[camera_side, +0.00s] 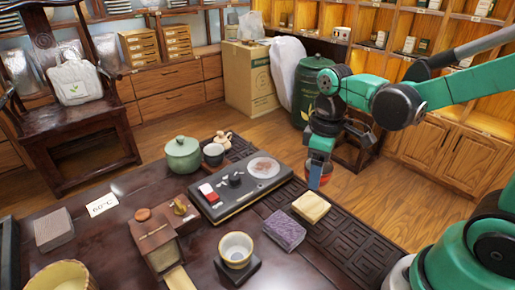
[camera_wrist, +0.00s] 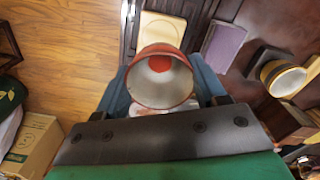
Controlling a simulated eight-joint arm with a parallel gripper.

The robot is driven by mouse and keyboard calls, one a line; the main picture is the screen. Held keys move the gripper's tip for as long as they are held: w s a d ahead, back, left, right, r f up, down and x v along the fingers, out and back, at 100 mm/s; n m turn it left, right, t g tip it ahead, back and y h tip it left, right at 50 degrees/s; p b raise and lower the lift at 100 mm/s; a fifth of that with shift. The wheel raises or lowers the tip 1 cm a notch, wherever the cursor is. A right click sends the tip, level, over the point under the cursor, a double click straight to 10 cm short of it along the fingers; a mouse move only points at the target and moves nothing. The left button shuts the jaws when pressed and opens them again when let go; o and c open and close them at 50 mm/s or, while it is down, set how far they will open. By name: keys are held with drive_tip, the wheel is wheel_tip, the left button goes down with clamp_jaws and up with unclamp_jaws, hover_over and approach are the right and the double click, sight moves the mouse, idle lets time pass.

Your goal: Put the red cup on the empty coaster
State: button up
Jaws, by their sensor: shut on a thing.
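The red cup (camera_wrist: 163,90) is between the blue fingers of my gripper (camera_wrist: 162,84), which is shut on it. Its pale inside and red spot face the wrist camera. In the side view my gripper (camera_side: 318,178) holds the cup (camera_side: 308,172) in the air, partly hidden by a finger. A pale yellow wooden coaster (camera_side: 311,206) lies below and slightly left of the cup; nothing shows on it. It also shows in the wrist view (camera_wrist: 150,27), with a round recess, partly covered by the cup.
A purple-grey folded cloth or block (camera_side: 284,230) lies beside the pale coaster. A white-and-gold cup (camera_side: 236,249) stands on a dark coaster (camera_side: 246,274). A tea tray (camera_side: 218,212), a green lidded pot (camera_side: 183,154) and a wooden box (camera_side: 158,243) stand farther left.

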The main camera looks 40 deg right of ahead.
sight(312, 204)
drive_tip(key=shift+f, duration=2.95)
drive_tip(key=shift+f, duration=0.1)
drive_tip(key=o, duration=1.2)
drive_tip(key=shift+o, duration=0.2)
wheel_tip(312, 204, up, 12)
drive_tip(key=t, duration=0.1)
drive_tip(key=m+t, duration=0.1)
drive_tip(key=a+m+t, duration=0.1)
drive_tip(key=shift+s+f, duration=0.15)
drive_tip(key=shift+f, duration=0.1)
drive_tip(key=t, duration=0.1)
drive_tip(key=m+t, duration=0.1)
drive_tip(key=m, duration=0.1)
drive_tip(key=shift+a+f+t, duration=0.25)
drive_tip(key=shift+a+t, duration=0.1)
drive_tip(key=shift+t, duration=0.05)
drive_tip(key=shift+w+a+m+t, duration=0.15)
drive_tip(key=shift+w+m+t, duration=0.2)
drive_tip(key=shift+t, duration=0.35)
